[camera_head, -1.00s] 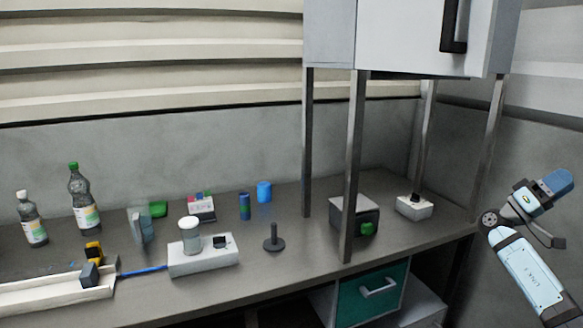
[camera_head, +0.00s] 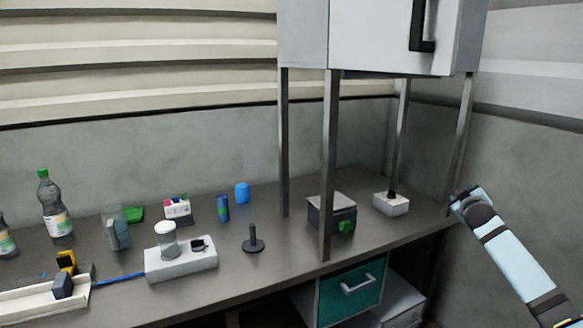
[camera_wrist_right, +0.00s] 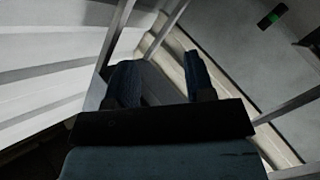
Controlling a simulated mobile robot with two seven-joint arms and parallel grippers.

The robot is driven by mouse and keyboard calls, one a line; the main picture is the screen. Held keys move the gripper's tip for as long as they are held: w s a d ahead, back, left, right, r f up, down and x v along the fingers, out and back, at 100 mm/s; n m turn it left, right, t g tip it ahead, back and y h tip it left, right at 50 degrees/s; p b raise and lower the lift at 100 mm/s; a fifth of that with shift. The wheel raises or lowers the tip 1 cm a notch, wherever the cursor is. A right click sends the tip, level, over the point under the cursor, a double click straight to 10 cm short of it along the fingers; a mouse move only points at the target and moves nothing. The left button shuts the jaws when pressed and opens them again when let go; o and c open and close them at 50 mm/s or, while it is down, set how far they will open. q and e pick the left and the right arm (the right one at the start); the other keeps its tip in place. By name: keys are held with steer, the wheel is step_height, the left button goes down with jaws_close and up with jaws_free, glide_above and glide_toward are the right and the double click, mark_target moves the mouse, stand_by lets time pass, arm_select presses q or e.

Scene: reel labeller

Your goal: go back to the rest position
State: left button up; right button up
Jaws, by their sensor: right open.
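My right arm (camera_head: 515,255) comes in from the lower right in the head view, in front of the bench's right end and clear of it. Its gripper cannot be made out well there. In the right wrist view my right gripper (camera_wrist_right: 161,78) shows two dark blue fingers set apart, with nothing between them. My left gripper is in neither view.
The grey bench (camera_head: 290,245) carries a white box with a jar (camera_head: 167,242), a black peg stand (camera_head: 253,241), bottles (camera_head: 54,210) and a dark box (camera_head: 330,212). A white cabinet (camera_head: 385,38) stands on metal posts above. A teal drawer (camera_head: 348,293) is below.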

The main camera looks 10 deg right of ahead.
steer(key=s+a+f+n+y, duration=0.1)
steer(key=s+a+f+y, duration=0.2)
steer(key=a+f, duration=0.7)
steer(key=s+a+f+n+y, duration=0.1)
steer(key=s+a+f+y, duration=0.25)
steer(key=a+f, duration=0.65)
steer(key=s+a+f+g+y, duration=0.1)
steer(key=s+a+f+y, duration=0.1)
steer(key=s+a+f, duration=0.65)
steer(key=s+a+f+g+y, duration=0.2)
steer(key=s+a+f, duration=0.4)
steer(key=s+a, duration=0.5)
steer(key=s+a+m+g, duration=0.1)
steer(key=s+a, duration=0.3)
steer(key=s, duration=0.4)
steer(key=s+a+m, duration=0.1)
steer(key=s+a, duration=0.4)
steer(key=s, duration=0.3)
arm_select(q)
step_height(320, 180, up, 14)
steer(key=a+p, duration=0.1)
steer(key=p, duration=1.5)
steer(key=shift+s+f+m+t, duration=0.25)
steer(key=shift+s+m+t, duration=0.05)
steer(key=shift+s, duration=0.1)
arm_select(e)
step_height(320, 180, up, 13)
steer(key=s+d, duration=0.1)
steer(key=shift+r+y, duration=0.15)
steer(key=shift+y, duration=0.3)
